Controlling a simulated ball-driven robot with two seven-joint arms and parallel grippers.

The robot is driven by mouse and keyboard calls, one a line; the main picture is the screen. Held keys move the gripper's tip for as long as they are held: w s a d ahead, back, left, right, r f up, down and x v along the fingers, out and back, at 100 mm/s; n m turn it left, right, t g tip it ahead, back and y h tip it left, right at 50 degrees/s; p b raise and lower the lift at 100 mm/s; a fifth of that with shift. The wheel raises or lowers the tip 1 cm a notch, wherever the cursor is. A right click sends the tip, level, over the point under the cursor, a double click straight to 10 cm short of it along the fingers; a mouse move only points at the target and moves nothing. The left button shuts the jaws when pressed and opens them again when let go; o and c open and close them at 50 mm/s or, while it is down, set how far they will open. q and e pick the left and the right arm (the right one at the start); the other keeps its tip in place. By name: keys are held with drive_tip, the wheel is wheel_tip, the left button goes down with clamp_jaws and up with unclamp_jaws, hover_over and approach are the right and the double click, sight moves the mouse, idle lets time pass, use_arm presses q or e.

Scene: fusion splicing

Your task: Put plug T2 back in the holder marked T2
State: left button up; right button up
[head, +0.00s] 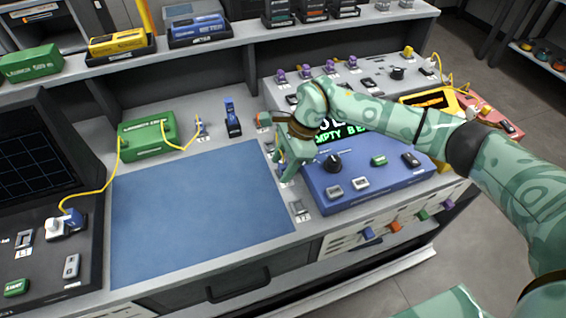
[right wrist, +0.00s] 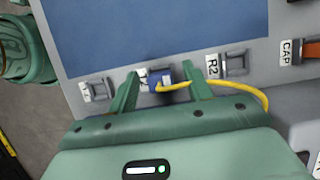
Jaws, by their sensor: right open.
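In the right wrist view a small blue plug (right wrist: 162,78) with a yellow cable is at the middle holder of a row along the blue mat's edge. That holder's label (right wrist: 142,76) is partly hidden, so I cannot read it or tell if the plug is fully seated. My right gripper (right wrist: 163,82) is open, one finger on each side of the plug, with gaps to both. In the head view my right gripper (head: 284,172) reaches down at the mat's right edge and hides the plug. My left gripper is not in view.
An empty holder marked R2 (right wrist: 232,63) and another empty holder (right wrist: 97,90) flank the plug. The blue mat (head: 195,215) is bare. A blue instrument (head: 375,190) stands close right of my gripper. A green launch box (head: 147,138) has yellow cables.

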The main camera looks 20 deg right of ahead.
drive_tip(key=p+v, duration=0.3)
drive_tip(key=v, duration=1.3)
drive_tip(key=shift+a, duration=0.1)
